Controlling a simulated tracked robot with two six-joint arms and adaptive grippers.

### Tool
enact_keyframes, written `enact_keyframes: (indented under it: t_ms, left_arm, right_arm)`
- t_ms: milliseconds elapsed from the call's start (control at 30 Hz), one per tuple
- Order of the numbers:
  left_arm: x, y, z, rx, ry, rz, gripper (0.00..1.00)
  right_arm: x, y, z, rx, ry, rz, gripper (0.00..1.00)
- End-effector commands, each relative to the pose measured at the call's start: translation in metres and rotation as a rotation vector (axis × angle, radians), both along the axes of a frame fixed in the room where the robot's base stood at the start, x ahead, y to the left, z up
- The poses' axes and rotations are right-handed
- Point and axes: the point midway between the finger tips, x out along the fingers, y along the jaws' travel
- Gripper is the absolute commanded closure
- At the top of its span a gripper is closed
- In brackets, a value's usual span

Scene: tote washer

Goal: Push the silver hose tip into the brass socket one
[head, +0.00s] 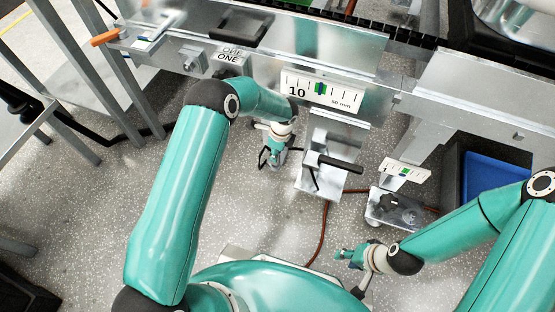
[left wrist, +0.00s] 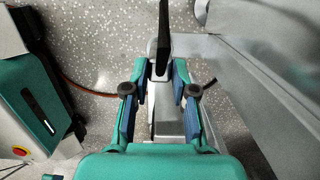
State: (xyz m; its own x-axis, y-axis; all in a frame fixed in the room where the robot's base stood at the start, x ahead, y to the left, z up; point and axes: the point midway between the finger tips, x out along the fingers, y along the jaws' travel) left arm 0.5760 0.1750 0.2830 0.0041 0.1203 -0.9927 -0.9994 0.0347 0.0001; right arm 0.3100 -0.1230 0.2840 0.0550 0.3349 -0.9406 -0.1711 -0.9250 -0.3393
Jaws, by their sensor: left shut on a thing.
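My left gripper (head: 274,156) hangs below the metal rail, left of a silver bracket. In the left wrist view its fingers (left wrist: 161,72) are closed in on something I cannot clearly make out. A black bar (left wrist: 163,35) shows between and beyond the fingertips; I cannot tell if they touch it. I cannot pick out the silver hose tip for sure.
The silver bracket (head: 318,183) carries a black handle (head: 335,163). A white scale plate marked 10 (head: 322,90) is on the rail. A brown-red hose (head: 325,228) runs over the floor near a metal block with a black knob (head: 390,203). A blue bin (head: 495,172) stands right.

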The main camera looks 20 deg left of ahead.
Motion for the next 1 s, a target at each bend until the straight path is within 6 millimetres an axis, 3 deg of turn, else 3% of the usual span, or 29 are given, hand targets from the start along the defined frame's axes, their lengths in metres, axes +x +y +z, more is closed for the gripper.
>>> enact_keyframes:
  t_ms: [1000]
  left_arm:
    - [0.0,0.0,0.042,0.0,0.001,0.0,1.0]
  right_arm:
    - [0.0,0.0,0.026,0.0,0.0,0.0,0.6]
